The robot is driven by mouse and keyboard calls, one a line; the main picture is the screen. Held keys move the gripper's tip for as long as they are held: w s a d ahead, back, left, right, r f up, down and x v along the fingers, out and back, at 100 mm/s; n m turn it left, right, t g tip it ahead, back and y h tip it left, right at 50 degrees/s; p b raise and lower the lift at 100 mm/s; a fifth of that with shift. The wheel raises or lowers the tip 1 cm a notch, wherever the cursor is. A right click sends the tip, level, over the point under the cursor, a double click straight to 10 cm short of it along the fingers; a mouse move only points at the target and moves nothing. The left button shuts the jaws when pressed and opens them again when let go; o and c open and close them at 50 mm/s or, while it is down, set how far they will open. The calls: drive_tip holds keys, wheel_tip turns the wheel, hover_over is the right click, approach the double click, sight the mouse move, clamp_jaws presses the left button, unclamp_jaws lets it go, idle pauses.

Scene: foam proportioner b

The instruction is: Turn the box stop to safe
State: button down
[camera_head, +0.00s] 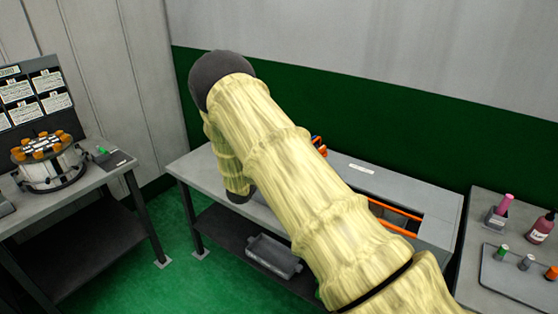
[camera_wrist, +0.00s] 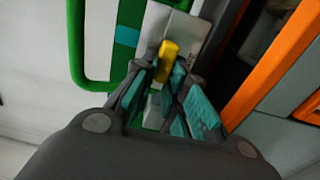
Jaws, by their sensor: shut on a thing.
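In the wrist view, a small yellow lever (camera_wrist: 168,57), which looks like the box stop's handle, stands in front of a light grey plate (camera_wrist: 186,32). My gripper (camera_wrist: 165,75), with teal pads, is shut on the lever, whose upper part shows between and beyond the fingertips. The lever's lower part is hidden by the fingers. Any safe marking cannot be read. In the head view my arm, in a pale yellow sleeve, covers my gripper and the lever.
In the wrist view, a green tube frame (camera_wrist: 77,45) is close on the left and an orange bar (camera_wrist: 272,66) on the right. In the head view, the middle bench (camera_head: 433,205) has orange rails (camera_head: 395,212). A side table (camera_head: 478,206) with bottles stands right.

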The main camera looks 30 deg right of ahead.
drive_tip(key=shift+f, duration=0.1)
drive_tip(key=c, duration=1.4)
unclamp_jaws()
drive_tip(key=shift+c, duration=0.2)
drive_tip(key=v, duration=1.2)
drive_tip(key=shift+f, duration=0.1)
